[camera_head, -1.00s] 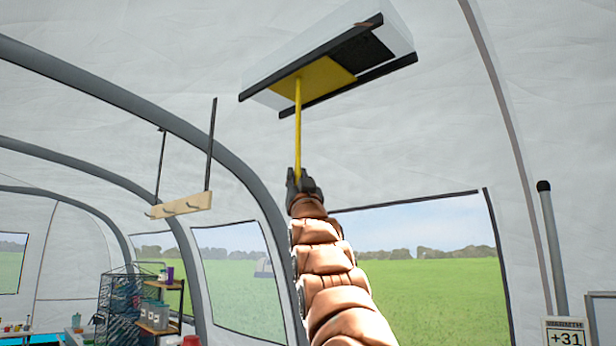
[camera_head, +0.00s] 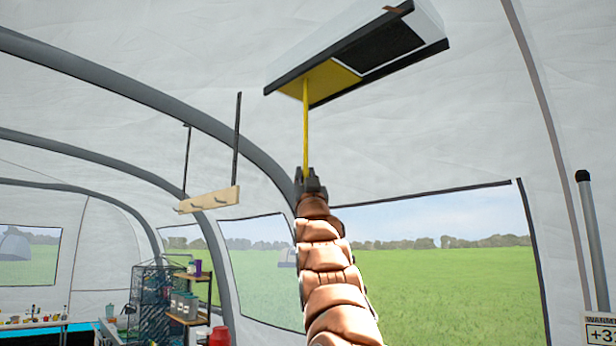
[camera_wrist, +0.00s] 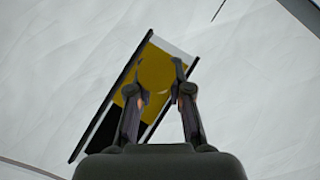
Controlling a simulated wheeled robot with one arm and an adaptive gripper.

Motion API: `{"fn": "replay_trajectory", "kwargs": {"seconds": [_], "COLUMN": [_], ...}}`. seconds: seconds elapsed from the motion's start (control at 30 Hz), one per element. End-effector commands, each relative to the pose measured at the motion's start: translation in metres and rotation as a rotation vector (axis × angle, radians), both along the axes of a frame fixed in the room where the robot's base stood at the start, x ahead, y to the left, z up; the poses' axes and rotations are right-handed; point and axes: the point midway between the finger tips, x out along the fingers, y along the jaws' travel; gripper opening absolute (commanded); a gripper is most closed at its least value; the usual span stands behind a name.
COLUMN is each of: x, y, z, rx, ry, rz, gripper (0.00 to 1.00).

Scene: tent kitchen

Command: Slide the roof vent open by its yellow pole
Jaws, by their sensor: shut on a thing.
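The roof vent (camera_head: 372,62) is a tilted frame in the tent ceiling with two dark rails. A yellow panel (camera_head: 325,80) sits at its left end. Dark mesh (camera_head: 380,44) shows over much of the rest. The yellow pole (camera_head: 306,125) hangs down from the panel. My gripper (camera_head: 308,174) is shut on the pole's lower part, hiding its bottom end. In the wrist view, the yellow panel (camera_wrist: 153,66) lies beyond my gripper's fingers (camera_wrist: 156,82), with dark mesh (camera_wrist: 102,132) at lower left. The pole is seen nearly end-on there and is hard to make out.
A wooden hook rack (camera_head: 210,199) hangs at left on dark straps. A shelf unit (camera_head: 190,300) stands below it. A grey pole (camera_head: 596,240) stands at the right edge. The air around the vent and my arm looks clear.

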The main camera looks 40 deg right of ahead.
Motion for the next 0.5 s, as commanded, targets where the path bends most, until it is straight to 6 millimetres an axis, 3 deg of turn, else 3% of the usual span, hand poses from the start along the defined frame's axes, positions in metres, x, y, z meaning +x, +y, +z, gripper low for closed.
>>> {"fn": "replay_trajectory", "kwargs": {"seconds": [0.13,0.17,0.2,0.4,0.5], "x": [0.0008,0.0008,0.0009,0.0007,0.0006], "y": [0.0026,0.0028,0.0029,0.0018,0.0014], "z": [0.0022,0.0023,0.0023,0.0015,0.0012], "rx": [-0.003,-0.003,-0.003,-0.002,-0.002], "ry": [-0.001,-0.002,0.000,0.000,0.000], "rz": [0.002,0.002,0.003,0.001,0.001], "gripper": [0.00,0.21,0.25,0.45,0.45]}}
